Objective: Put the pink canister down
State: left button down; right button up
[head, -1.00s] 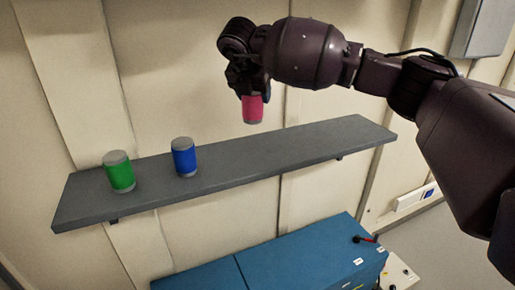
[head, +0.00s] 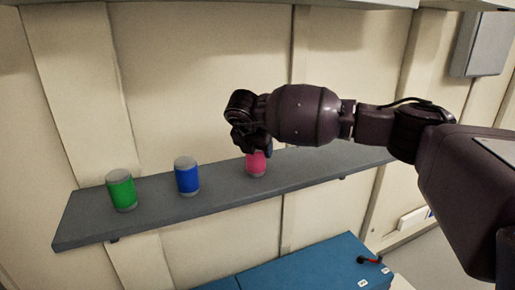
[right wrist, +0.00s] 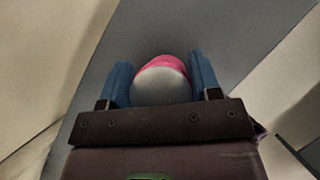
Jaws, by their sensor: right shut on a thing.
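The pink canister (head: 256,164) is upright at the shelf, to the right of the blue canister. My right gripper (head: 252,148) is shut on its upper part from above. In the right wrist view the pink canister (right wrist: 160,82) sits between the two blue fingers, its grey top towards the camera. Its lower end appears at the level of the grey shelf (head: 222,196); I cannot tell for sure whether it touches. My left gripper is not in view.
A blue canister (head: 187,176) and a green canister (head: 121,190) stand on the shelf further left. The shelf's right part is bare. A blue cabinet (head: 310,268) stands below, and a grey box (head: 482,45) hangs on the wall at upper right.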

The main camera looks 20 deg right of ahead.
jog(key=o, duration=1.1)
jog(key=shift+r, duration=0.1)
jog(key=v, duration=1.2)
jog(key=shift+d, duration=0.1)
jog(key=shift+s, duration=0.1)
